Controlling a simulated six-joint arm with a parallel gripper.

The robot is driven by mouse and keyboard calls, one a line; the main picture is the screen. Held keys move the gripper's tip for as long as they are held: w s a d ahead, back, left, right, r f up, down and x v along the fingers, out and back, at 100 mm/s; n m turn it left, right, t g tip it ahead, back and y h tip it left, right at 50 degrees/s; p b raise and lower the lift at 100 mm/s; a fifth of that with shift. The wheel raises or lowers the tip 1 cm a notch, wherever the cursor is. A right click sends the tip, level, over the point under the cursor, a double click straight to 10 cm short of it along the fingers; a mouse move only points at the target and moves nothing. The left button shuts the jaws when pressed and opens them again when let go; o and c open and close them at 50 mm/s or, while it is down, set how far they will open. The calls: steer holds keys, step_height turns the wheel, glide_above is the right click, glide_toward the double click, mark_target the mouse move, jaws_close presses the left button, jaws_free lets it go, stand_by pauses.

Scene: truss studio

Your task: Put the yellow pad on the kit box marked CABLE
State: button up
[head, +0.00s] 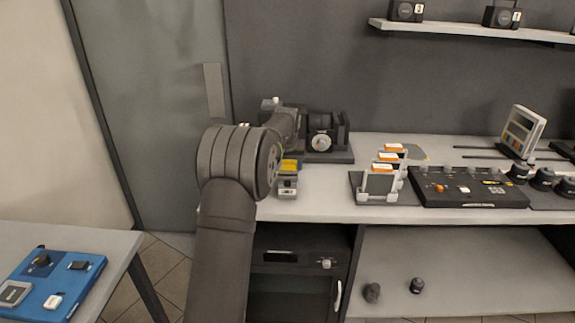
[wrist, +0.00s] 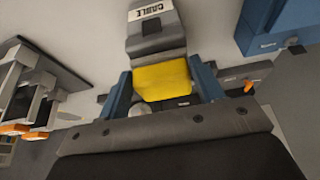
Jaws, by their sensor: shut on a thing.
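The yellow pad (wrist: 162,80) is held between the blue fingers of my gripper (wrist: 164,88) in the wrist view. The grey kit box (wrist: 155,36), with a white label reading CABLE, lies just beyond the pad in that view. The pad overlaps the near edge of the box in the picture; I cannot tell whether they touch. In the head view the yellow pad (head: 291,164) shows beside my arm, with the grey kit box (head: 288,188) just below it in the picture, near the bench's front edge. My arm hides most of the gripper there.
A black device with a round dial (head: 320,143) stands behind the pad. To the right are a rack with orange-topped cards (head: 380,184) and a black control panel (head: 468,187). A blue tray (head: 75,295) lies on the left table. The bench between box and rack is clear.

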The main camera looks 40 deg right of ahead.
steer(key=shift+f, duration=0.15)
steer(key=o, duration=1)
steer(key=v, duration=1.2)
